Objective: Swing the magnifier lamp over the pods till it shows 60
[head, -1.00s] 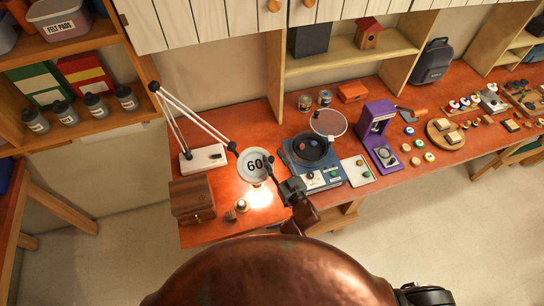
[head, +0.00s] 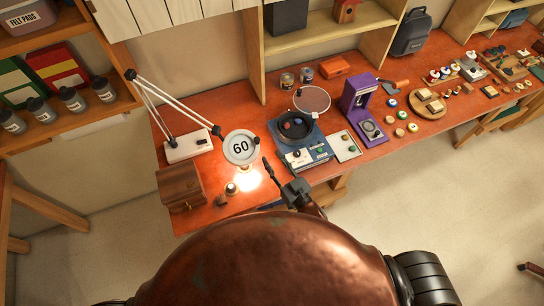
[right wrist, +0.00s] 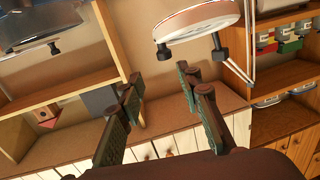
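The magnifier lamp has a white base (head: 188,147), a jointed white arm and a round head (head: 240,147) that reads 60. Its light falls on the bare desk just below the head. My left gripper is out of view.
A clear disc (head: 311,99) rises behind the pan. A pale tray (head: 347,146) and a purple stand (head: 360,105) are to the right.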

